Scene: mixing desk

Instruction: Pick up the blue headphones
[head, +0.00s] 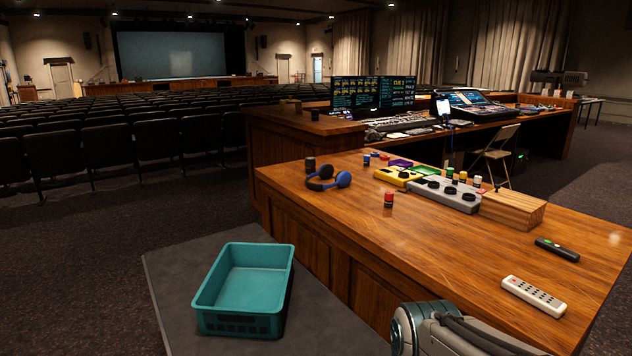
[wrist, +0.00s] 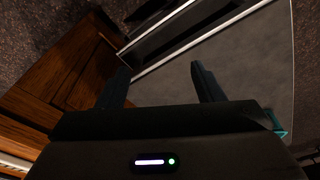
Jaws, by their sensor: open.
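The blue headphones (head: 328,178) lie on the wooden desk near its far left corner. Their band is dark and their ear cups are blue. They do not show in the wrist view. My gripper (wrist: 160,84) shows in the wrist view with its two dark fingers apart and nothing between them. It hangs over the grey surface beside the desk's panelled wooden side. In the head view only part of my arm shows at the bottom, well in front of the headphones, and the fingers are out of sight there.
A teal crate (head: 205,293) stands empty on a grey surface (head: 180,262) left of the desk (head: 420,237). A yellow box (head: 397,177), grey pedal unit (head: 446,196), wooden block (head: 513,210) and white remote (head: 534,296) lie further right.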

